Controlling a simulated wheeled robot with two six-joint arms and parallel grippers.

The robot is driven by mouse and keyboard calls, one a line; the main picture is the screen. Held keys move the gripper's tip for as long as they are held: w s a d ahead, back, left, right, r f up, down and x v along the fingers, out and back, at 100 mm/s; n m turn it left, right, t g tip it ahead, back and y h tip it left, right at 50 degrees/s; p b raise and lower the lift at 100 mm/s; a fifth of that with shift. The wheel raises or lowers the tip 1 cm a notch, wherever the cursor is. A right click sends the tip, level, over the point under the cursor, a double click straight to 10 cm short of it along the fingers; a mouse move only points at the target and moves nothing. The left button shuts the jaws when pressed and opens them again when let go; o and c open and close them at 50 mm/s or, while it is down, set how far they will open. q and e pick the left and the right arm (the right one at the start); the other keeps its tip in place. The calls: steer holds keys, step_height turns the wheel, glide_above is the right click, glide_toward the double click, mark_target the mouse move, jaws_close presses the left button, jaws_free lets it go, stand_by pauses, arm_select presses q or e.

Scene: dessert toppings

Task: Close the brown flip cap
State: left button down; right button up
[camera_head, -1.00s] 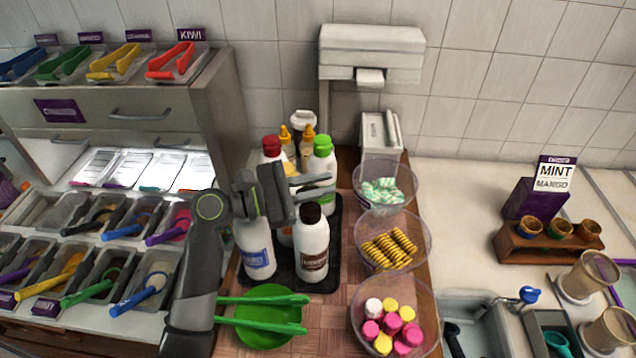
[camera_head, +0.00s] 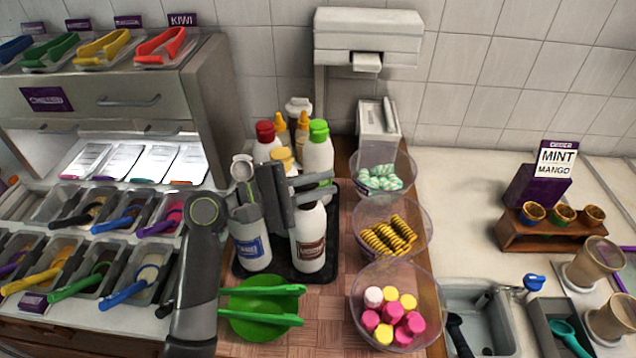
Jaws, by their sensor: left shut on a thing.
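The white bottle with the brown label (camera_head: 311,245) stands upright on the black tray (camera_head: 333,225). Its brown flip cap, seen in the earlier frame, is now hidden behind my left gripper (camera_head: 318,187). My left arm comes up from the lower left and bends over to the bottle's top. The left gripper's fingers point right and are shut at the top of this bottle, on the cap as far as I can tell. Whether the cap's lid is up or down is hidden. My right gripper is not in view.
A blue-label bottle (camera_head: 253,246) stands close on the left. Bottles with red (camera_head: 265,131) and green (camera_head: 319,127) caps stand behind. Clear bowls of toppings (camera_head: 430,303) line the right. A green bowl with tongs (camera_head: 262,308) lies in front.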

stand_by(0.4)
arm_select(q)
steer(key=c, duration=1.6)
jaws_free()
steer(key=shift+o, duration=0.2)
steer(key=shift+a, duration=0.1)
steer(key=b+v, duration=0.5)
steer(key=v, duration=1.2)
steer(key=shift+s+a+f, duration=0.1)
steer(key=shift+s, duration=0.05)
